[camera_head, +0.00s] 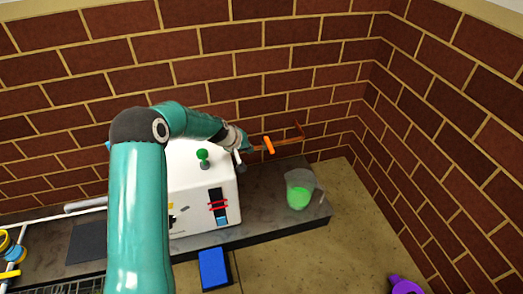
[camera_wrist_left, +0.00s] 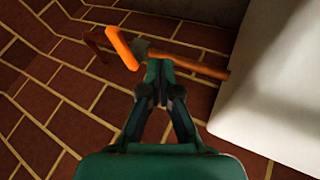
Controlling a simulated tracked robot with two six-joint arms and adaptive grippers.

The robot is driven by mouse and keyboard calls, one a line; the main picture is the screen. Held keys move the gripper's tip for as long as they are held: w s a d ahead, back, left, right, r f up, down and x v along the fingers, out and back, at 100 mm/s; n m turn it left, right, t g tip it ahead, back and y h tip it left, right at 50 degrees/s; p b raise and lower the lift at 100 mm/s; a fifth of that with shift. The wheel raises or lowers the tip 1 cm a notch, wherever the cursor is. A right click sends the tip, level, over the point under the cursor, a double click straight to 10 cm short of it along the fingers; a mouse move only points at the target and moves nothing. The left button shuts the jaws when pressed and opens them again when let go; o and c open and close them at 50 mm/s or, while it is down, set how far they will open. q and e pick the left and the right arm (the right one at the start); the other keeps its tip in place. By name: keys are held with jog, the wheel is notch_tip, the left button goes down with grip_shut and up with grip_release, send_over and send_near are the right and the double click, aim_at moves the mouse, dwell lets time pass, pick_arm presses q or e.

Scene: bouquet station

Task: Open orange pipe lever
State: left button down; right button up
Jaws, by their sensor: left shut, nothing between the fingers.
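The orange lever (camera_head: 268,145) sits on a copper-brown pipe (camera_head: 287,141) that runs along the brick wall, right of the white machine. In the left wrist view the lever (camera_wrist_left: 121,48) lies at an angle across the pipe (camera_wrist_left: 203,68), beside a small grey fitting (camera_wrist_left: 141,48). My left gripper (camera_head: 246,143) is just left of the lever. In the left wrist view its fingers (camera_wrist_left: 159,68) are shut and empty, with the tips close to the pipe and the fitting; I cannot tell whether they touch. My right gripper is not in view.
The white machine (camera_head: 221,188) with a green knob (camera_head: 202,155) stands on the counter, partly behind my left arm. A clear jug with green contents (camera_head: 298,194) stands at the counter's right end. A blue box (camera_head: 213,268) and a purple object (camera_head: 404,285) are lower down.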

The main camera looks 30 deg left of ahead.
aim_at(269, 146)
pick_arm(q)
jog(key=w+d+f, duration=0.2)
jog(key=w, duration=0.3)
jog(key=shift+d+f+b, duration=0.2)
jog(key=shift+d+b, duration=0.15)
